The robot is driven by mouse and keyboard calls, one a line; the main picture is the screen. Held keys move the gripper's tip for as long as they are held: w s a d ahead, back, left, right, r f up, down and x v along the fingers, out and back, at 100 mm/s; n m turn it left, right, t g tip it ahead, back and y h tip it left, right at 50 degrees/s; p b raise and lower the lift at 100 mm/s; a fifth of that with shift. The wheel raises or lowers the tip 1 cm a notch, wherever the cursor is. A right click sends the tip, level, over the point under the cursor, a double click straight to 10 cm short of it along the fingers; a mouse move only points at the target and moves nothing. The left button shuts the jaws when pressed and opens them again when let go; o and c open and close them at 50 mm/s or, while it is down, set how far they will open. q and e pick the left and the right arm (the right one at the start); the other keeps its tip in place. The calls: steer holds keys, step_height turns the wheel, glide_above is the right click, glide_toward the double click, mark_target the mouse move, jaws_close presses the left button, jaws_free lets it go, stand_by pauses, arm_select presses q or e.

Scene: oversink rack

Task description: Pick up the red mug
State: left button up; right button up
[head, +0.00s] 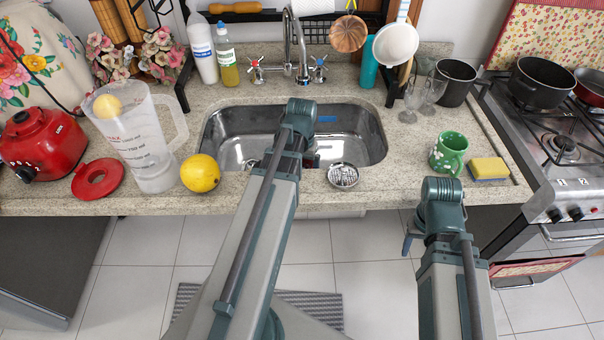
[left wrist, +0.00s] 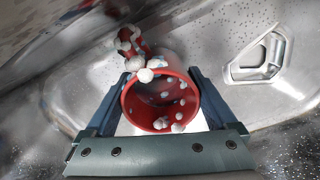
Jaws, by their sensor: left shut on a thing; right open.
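The red mug (left wrist: 150,110) is in the left wrist view, its open mouth facing the camera, with white foam blobs inside and on its rim. My left gripper (left wrist: 160,78) has one finger on each side of the mug and is shut on it, low in the metal sink (left wrist: 215,30). In the head view the left arm reaches over the sink (head: 365,135) and hides the mug. My right gripper (head: 411,240) shows only partly beside its arm, in front of the counter, open and away from the mug.
A foamy metal piece (left wrist: 262,58) lies in the sink. A metal strainer (head: 343,175) sits at the sink's front edge. A green mug (head: 448,153) and yellow sponge (head: 488,169) stand right. A lemon (head: 200,173) and a clear jug (head: 135,140) stand left. The faucet (head: 300,50) rises behind.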

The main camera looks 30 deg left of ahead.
arm_select(q)
steer(key=shift+r, duration=0.15)
arm_select(e)
steer(key=shift+r, duration=0.15)
arm_select(q)
step_height(320, 180, up, 18)
steer(key=p, duration=1.8)
arm_select(e)
step_height(320, 180, up, 18)
